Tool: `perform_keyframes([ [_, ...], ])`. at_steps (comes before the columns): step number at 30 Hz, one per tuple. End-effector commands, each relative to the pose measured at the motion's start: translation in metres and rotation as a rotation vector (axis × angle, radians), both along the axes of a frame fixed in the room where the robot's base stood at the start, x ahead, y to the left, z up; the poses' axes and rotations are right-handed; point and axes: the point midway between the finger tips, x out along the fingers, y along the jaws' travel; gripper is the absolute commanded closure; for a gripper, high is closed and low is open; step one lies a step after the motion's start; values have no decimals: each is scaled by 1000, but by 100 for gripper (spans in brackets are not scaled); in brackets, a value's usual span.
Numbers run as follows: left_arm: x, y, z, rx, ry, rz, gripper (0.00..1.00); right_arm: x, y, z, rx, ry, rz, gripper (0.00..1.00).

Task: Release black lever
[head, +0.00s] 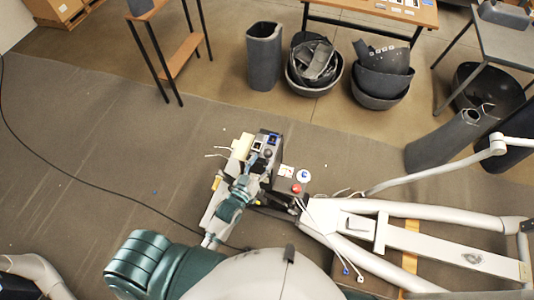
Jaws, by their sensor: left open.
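My left arm, green and white, reaches up from the bottom to the centre of the head view. My left gripper (257,163) is open at the near end of a small dark unit (267,142) with blue and black parts on top. The white elliptical frame (385,238) lies to the right, and its dark front housing (288,182) with a red knob (296,188) is right of the gripper. I cannot pick out the black lever for certain among the dark parts around the gripper. Contact between the fingers and any part is too small to tell. My right gripper is out of view.
Dark bins (314,66) with scrap stand at the back, with a tall grey bin (264,55) left of them. A wooden table (380,10) is behind. A black cable (70,192) crosses the grey mat (110,140), which is mostly clear on the left.

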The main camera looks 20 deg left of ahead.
Motion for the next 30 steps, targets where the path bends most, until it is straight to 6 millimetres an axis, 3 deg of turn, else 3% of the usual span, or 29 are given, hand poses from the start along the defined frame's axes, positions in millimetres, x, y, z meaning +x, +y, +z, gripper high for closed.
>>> perform_keyframes([
  [6, -45, 11, -1, -1, 2, -1, 39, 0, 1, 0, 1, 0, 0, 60],
  [11, -63, 16, 0, -2, -1, -1, 39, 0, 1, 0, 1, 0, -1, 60],
  [30, -66, 16, 0, -1, -1, -1, 39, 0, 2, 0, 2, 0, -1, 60],
])
